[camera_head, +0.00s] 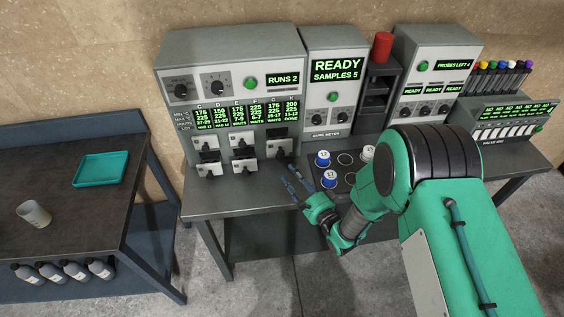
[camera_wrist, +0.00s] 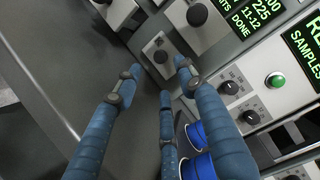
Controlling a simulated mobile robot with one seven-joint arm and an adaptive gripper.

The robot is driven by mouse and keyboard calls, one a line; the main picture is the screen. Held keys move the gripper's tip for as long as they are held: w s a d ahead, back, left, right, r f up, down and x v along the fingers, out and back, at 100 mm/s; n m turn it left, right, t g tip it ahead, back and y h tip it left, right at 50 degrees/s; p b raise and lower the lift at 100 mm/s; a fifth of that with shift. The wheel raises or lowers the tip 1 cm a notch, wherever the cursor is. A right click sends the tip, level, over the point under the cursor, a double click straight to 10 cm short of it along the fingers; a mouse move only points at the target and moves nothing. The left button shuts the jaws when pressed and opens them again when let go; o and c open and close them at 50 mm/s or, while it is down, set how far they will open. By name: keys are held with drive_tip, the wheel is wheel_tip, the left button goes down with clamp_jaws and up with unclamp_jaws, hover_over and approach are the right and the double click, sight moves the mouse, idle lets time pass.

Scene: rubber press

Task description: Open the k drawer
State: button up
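The press (camera_head: 232,85) stands on the grey bench, with rows of small white drawers with black knobs below its display. Letters C to K head the display columns; drawer lettering is too small to read. The lower drawer in the right column (camera_head: 275,150), seemingly the k drawer, appears shut. In the wrist view this drawer's face with its black knob (camera_wrist: 161,56) lies ahead, between the spread fingertips. My gripper (camera_head: 290,176) is in front of and below it, tilted. The blue fingers (camera_wrist: 157,76) are apart and empty, and do not appear to touch the knob.
A dark holder (camera_head: 345,180) with blue and white numbered cups stands right of the drawers, close to my fingers. The cure meter (camera_head: 334,80) is behind it. The bench front left of my gripper is clear. A separate table (camera_head: 60,200) stands at left.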

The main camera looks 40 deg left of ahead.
drive_tip(key=b+x, duration=0.1)
drive_tip(key=x, duration=0.7)
drive_tip(key=shift+w+a, duration=0.15)
drive_tip(key=shift+a, duration=0.1)
clamp_jaws()
